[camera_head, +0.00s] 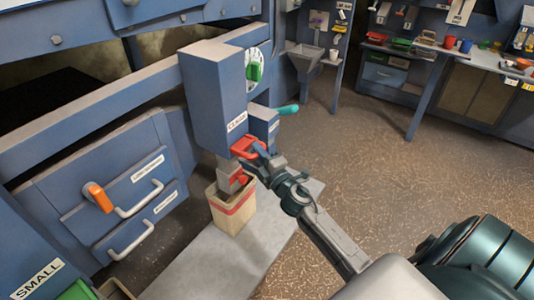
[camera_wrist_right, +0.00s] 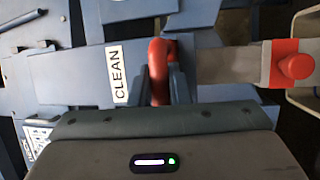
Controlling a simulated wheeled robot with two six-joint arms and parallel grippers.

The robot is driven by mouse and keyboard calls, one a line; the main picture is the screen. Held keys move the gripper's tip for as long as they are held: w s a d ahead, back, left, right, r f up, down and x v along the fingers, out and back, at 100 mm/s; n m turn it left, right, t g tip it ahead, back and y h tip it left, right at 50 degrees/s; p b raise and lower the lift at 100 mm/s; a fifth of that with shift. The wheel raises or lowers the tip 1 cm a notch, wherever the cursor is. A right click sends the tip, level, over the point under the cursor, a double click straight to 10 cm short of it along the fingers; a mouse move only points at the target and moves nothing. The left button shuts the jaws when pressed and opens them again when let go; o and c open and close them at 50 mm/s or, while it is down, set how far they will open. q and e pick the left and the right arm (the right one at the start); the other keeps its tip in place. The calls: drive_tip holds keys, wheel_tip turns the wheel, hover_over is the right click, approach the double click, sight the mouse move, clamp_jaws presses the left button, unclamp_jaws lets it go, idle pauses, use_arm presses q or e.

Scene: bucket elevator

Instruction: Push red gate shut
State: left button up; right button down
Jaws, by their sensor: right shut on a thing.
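The red gate handle (camera_head: 243,147) sticks out at the lower front of the blue box, just below its label. In the right wrist view the red handle (camera_wrist_right: 158,70) stands upright beside the "CLEAN" label. My right gripper (camera_head: 258,150) reaches in from the lower right and is shut on this handle. In the wrist view its fingers (camera_wrist_right: 164,88) lie on either side of the handle, which is partly hidden between them. The gate plate itself is not clearly seen. My left gripper is not in view.
Below the handle, a grey spout with a red knob (camera_head: 238,181) hangs over a tan bucket with a red band (camera_head: 233,208). Drawers (camera_head: 120,190) stand left; the floor at right is open.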

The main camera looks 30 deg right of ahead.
sight(239, 143)
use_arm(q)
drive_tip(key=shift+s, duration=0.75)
use_arm(e)
drive_tip(key=shift+w+a+r, duration=0.1)
drive_tip(key=shift+w+a, duration=0.1)
drive_tip(key=shift+w, duration=0.35)
drive_tip(key=shift+w+a+r, duration=0.1)
drive_tip(key=shift+w+a, duration=0.1)
drive_tip(key=shift+w, duration=0.3)
